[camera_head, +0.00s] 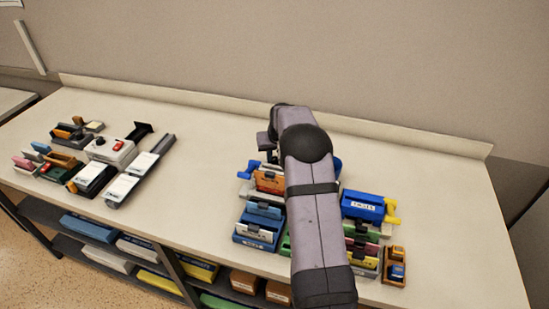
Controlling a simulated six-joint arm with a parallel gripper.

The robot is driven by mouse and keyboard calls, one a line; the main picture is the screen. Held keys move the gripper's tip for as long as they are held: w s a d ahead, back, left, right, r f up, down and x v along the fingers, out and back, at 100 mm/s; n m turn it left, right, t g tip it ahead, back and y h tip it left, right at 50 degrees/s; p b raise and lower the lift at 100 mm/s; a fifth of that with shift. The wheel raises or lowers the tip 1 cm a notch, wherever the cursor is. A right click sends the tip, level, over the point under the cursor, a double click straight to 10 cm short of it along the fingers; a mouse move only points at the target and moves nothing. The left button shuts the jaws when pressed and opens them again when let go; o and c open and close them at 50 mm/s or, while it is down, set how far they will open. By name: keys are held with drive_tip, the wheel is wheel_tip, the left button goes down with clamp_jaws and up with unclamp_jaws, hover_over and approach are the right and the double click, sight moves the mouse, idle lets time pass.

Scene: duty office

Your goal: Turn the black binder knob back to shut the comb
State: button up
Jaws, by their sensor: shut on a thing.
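My gripper (269,155) shows only in part, at the back of the right-hand group of desk items, left of my wrist. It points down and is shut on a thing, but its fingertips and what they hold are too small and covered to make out. I cannot pick out the black binder knob or the comb; my arm crosses the middle of this group and hides part of it. An orange item (268,182) stands just in front of the gripper, with blue parts (246,171) beside it on the left.
A blue box with a yellow crank (364,207) stands right of my arm. Blue trays (254,236) and a brown tray (396,266) lie nearer the front. Another group, with a white device (110,152), is at left. The bench (200,160) is clear between the groups.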

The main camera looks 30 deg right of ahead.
drive_tip(key=shift+d+n+y+b, duration=0.2)
drive_tip(key=shift+n+y+b, duration=0.55)
drive_tip(key=shift+n, duration=0.85)
drive_tip(key=o, duration=1.1)
drive_tip(key=shift+c, duration=0.2)
drive_tip(key=shift+a, duration=0.1)
